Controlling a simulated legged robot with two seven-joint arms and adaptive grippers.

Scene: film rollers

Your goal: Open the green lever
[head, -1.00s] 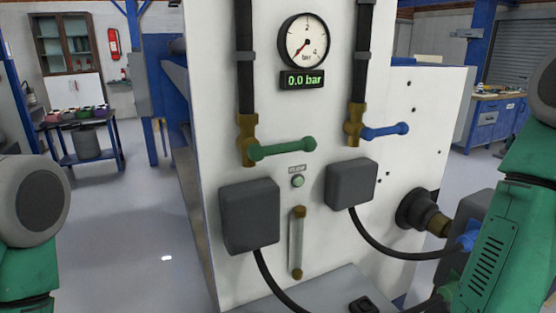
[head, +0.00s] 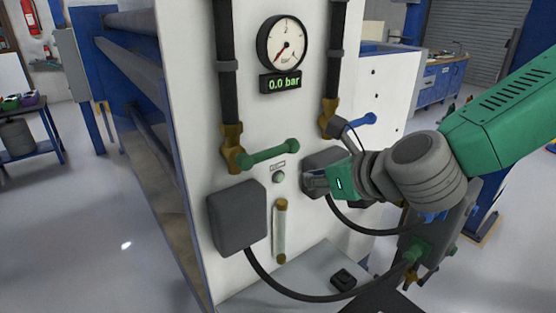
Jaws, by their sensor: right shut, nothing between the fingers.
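The green lever (head: 268,153) sticks out to the right from a brass valve (head: 232,148) on the white panel, roughly horizontal and tilted slightly up at its free end. My right gripper (head: 310,182) is shut and empty. In the picture it is to the right of and a little below the lever's free end, apart from it, in front of the right grey box. My left gripper is out of view.
A blue lever (head: 361,120) is on a second brass valve (head: 329,118), partly behind my right arm. A gauge (head: 282,43) and a display (head: 281,83) reading 0.0 bar are above. A grey box (head: 237,218) with a black cable is below the green lever.

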